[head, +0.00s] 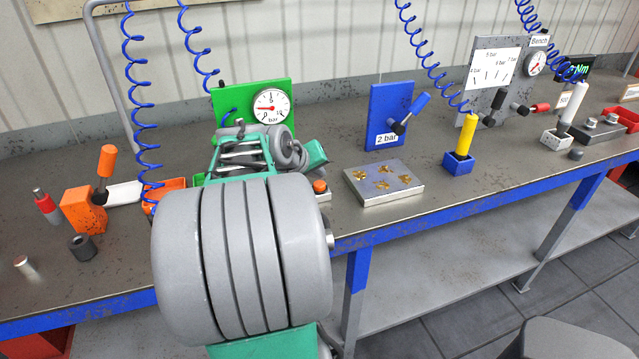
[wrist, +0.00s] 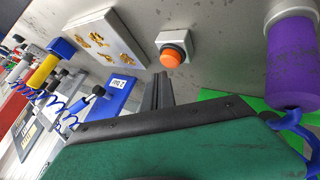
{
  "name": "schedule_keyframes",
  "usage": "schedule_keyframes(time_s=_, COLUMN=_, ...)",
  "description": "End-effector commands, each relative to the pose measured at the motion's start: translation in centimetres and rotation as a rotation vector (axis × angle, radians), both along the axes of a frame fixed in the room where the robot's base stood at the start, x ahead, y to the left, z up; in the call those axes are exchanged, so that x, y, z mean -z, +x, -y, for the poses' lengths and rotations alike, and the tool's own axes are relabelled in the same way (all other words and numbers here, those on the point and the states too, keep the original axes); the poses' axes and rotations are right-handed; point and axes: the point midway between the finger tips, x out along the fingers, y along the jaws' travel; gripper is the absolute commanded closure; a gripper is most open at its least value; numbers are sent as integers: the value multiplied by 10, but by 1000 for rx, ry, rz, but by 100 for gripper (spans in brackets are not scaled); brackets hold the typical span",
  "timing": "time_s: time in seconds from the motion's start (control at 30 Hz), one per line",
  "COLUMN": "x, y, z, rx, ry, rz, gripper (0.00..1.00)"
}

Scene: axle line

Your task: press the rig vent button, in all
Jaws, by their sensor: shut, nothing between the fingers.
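An orange push button on a small pale box (head: 320,186) stands on the bench just right of my arm. In the wrist view the orange button (wrist: 172,58) is fully visible near the top middle. My gripper (wrist: 162,80) shows dark, closed fingers pointing at the button's box; the tips appear just below the button in the picture. I cannot tell how large the gap is, and no contact is clear. My arm hides the fingertips in the head view. A green panel with a round gauge (head: 271,106) stands behind my arm.
A purple cylinder (wrist: 292,62) with a blue hose stands right of the button in the wrist view. A grey plate with brass pieces (head: 384,183) and a blue 2 bar panel (head: 391,115) stand to the right. An orange lever block (head: 84,210) is at left.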

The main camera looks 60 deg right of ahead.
Motion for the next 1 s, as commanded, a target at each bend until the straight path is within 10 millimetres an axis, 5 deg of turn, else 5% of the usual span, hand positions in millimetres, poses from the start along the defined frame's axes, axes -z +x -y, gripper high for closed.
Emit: schedule_keyframes(time_s=1.0, x=9, y=0, z=0, rx=1, ry=0, rz=1, gripper=100)
